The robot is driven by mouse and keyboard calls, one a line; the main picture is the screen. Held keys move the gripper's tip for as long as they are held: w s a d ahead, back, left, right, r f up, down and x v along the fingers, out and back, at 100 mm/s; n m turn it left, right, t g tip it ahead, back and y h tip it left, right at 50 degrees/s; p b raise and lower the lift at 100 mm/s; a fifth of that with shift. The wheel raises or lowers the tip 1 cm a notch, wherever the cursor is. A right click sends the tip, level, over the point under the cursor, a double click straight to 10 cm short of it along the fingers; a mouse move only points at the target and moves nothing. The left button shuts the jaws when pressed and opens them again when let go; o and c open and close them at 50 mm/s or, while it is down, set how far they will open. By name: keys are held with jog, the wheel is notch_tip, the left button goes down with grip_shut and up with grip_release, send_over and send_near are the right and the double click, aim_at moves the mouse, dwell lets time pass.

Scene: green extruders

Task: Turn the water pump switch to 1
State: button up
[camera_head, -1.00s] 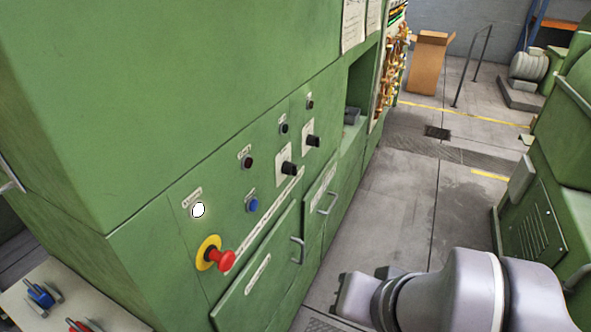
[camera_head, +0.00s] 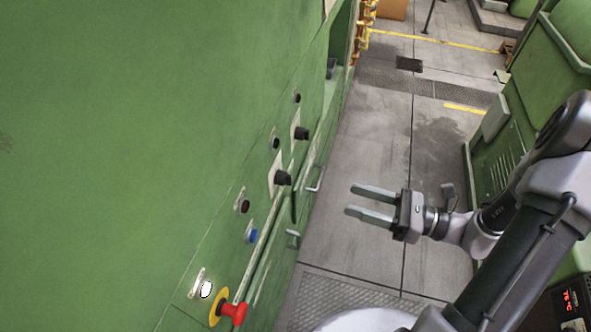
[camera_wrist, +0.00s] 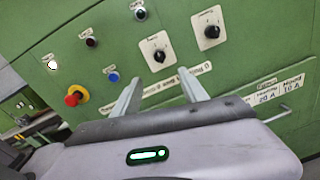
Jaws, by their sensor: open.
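Two black rotary switches on pale plates sit on the green cabinet face. The nearer switch (camera_head: 283,178) also shows in the wrist view (camera_wrist: 158,55); the farther switch (camera_head: 301,133) also shows there (camera_wrist: 212,32). Their labels are too small to tell which is the water pump, and their exact settings are unclear. My gripper (camera_head: 358,200) is open and empty, apart from the panel, to the right of the switches in the head view. In the wrist view its two fingers (camera_wrist: 158,90) point toward the panel, with the nearer switch just above the gap between them.
The panel also has a red emergency knob (camera_head: 234,312) on a yellow disc, a blue button (camera_head: 251,232), a white lamp (camera_head: 206,289) and dark buttons. Cabinet door handles (camera_head: 315,181) stick out. Another green machine (camera_head: 500,150) stands right. Grey floor lies between.

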aim_at(291, 182)
jog(key=b+x, duration=0.1)
jog(key=x, duration=1.4)
jog(key=shift+c, duration=0.2)
grip_shut()
